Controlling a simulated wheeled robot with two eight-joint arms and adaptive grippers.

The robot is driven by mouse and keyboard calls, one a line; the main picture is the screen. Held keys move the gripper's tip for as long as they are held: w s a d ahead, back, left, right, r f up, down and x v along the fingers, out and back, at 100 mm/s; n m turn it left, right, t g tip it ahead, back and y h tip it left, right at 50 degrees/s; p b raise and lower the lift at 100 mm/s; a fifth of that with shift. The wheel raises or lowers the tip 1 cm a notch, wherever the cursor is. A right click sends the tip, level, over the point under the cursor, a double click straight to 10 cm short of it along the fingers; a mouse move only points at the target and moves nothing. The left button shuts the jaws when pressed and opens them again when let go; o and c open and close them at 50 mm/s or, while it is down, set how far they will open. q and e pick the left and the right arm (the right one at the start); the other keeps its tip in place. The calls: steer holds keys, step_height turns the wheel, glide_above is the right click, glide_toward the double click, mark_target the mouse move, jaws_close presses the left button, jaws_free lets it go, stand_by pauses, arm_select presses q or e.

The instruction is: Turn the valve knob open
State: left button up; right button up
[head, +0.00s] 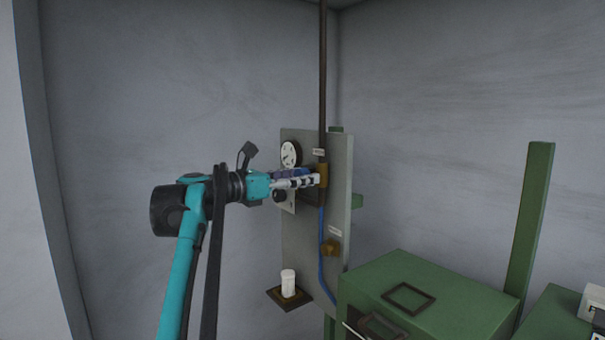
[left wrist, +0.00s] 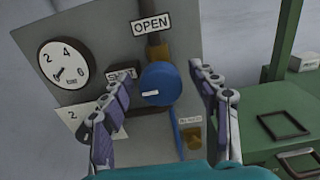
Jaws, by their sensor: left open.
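The blue valve knob (left wrist: 159,84) sits on a grey panel (left wrist: 110,16) below an OPEN label (left wrist: 151,24) in the left wrist view. A second label to its left is partly covered by my finger. My left gripper (left wrist: 165,88) is open, with one finger on each side of the knob. I cannot tell whether the fingers touch it. In the head view my left gripper (head: 309,180) reaches the panel (head: 343,215) at the brass fitting (head: 323,174), and mostly hides the knob. My right gripper is not in view.
A round gauge (head: 291,154) is above my gripper on the panel. A dark pipe (head: 323,70) runs up from the brass fitting and a blue hose (head: 321,240) runs down. A white cup (head: 288,283) stands on a small shelf. Green cabinets (head: 450,295) stand at the lower right.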

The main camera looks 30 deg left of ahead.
arm_select(q)
steer(key=shift+w+d, duration=0.1)
steer(key=shift+w, duration=0.3)
steer(key=c, duration=1.2)
steer(key=shift+o, duration=0.2)
